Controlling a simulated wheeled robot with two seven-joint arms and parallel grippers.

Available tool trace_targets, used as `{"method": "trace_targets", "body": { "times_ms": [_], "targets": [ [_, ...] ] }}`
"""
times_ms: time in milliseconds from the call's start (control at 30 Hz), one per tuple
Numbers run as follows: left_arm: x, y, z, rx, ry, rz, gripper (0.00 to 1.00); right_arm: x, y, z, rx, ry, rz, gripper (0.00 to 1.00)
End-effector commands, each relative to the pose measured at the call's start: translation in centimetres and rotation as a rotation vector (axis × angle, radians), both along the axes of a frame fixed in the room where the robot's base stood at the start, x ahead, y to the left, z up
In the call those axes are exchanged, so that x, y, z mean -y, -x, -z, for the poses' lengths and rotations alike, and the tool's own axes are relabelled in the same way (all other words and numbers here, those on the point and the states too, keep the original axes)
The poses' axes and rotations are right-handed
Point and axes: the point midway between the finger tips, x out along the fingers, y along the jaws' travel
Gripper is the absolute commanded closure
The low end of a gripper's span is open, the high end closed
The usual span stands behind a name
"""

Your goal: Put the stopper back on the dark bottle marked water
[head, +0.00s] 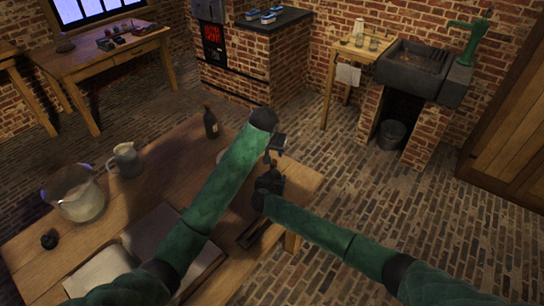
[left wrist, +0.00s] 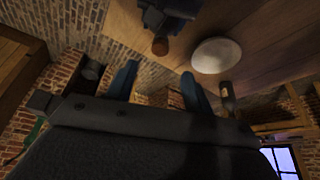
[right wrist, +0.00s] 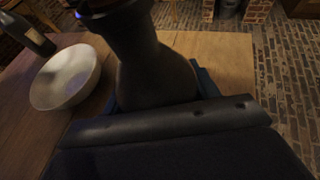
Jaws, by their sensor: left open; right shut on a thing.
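My right gripper (head: 268,186) is shut on a dark bottle (right wrist: 155,65) with a narrowing neck, held near the table's right end. A brown round end (left wrist: 160,46) shows at the top of this bottle in the left wrist view; I cannot tell if it is a stopper or the mouth. My left gripper (head: 276,146) is open and empty just above it, its two blue fingers (left wrist: 160,82) apart. Another dark bottle (head: 210,122), with a pale label, stands upright at the table's far edge; it also shows in the right wrist view (right wrist: 36,40). No lettering is readable.
A pale bowl (right wrist: 66,76) sits beside the held bottle, mostly behind my left arm in the head view. A glass jar (head: 80,198), a jug (head: 126,160), a small black object (head: 48,241) and an open book (head: 104,270) occupy the table's left and front.

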Motion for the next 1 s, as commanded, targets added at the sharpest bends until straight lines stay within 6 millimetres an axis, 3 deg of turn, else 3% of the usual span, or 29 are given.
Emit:
{"method": "trace_targets", "body": {
  "times_ms": [233, 600, 633, 733, 1000],
  "targets": [
    [-0.3, 1.0, -2.5, 0.001, 0.0, 0.0, 0.48, 0.0, 0.0, 0.1, -0.001, 0.001, 0.0, 0.81],
    [-0.3, 1.1, -2.8, 0.0, 0.0, 0.0, 0.48, 0.0, 0.0, 0.0, 0.0, 0.0, 0.0, 0.81],
    [-0.3, 1.1, -2.8, 0.0, 0.0, 0.0, 0.48, 0.0, 0.0, 0.0, 0.0, 0.0, 0.0, 0.37],
    [-0.3, 1.1, -2.8, 0.0, 0.0, 0.0, 0.48, 0.0, 0.0, 0.0, 0.0, 0.0, 0.0, 0.17],
    [-0.3, 1.1, -2.8, 0.0, 0.0, 0.0, 0.48, 0.0, 0.0, 0.0, 0.0, 0.0, 0.0, 0.15]
  ]
}}
